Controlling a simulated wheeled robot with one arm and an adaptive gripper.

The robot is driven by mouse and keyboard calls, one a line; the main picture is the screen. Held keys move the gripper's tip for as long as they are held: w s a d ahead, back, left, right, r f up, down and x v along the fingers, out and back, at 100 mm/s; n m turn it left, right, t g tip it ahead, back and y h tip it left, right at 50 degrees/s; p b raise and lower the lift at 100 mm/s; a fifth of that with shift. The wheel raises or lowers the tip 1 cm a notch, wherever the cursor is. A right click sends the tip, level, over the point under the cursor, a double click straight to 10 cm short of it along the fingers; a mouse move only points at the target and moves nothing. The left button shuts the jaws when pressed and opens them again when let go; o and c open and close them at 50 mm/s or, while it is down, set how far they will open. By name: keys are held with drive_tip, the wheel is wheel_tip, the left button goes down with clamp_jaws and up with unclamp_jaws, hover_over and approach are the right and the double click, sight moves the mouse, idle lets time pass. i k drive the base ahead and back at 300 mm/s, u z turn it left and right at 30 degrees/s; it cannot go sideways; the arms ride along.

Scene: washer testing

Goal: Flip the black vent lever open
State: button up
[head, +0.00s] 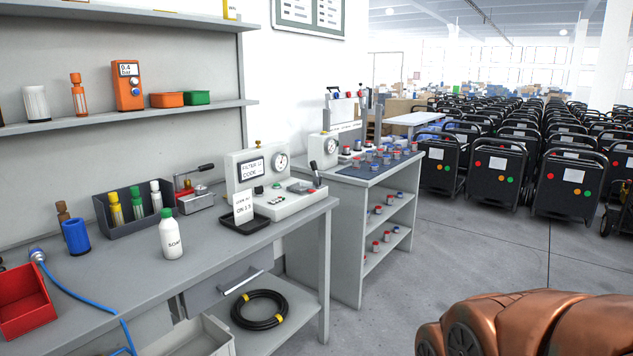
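A white tester (272,180) with a round gauge and a small display stands at the right end of the grey workbench. A black-handled lever (315,168) rises from the right end of its base, tilted slightly left at the top. Another black-handled lever (206,167) sticks out to the right, nearly level, from a small red and grey device left of the tester. I cannot tell from this view which lever is the vent lever, or whether either is open. My gripper is not in view. Only a copper-coloured part of my arm shows at bottom right.
A white soap bottle (172,238), a black tray (246,222) with a card, and a dark rack (134,208) of bottles stand on the workbench (120,270). A second bench (346,180) stands beyond. Open floor (440,250) lies to the right, before rows of black carts.

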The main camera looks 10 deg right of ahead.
sight(314, 164)
drive_tip(key=u, duration=0.35)
drive_tip(key=i, duration=1.95)
drive_tip(key=u, duration=0.1)
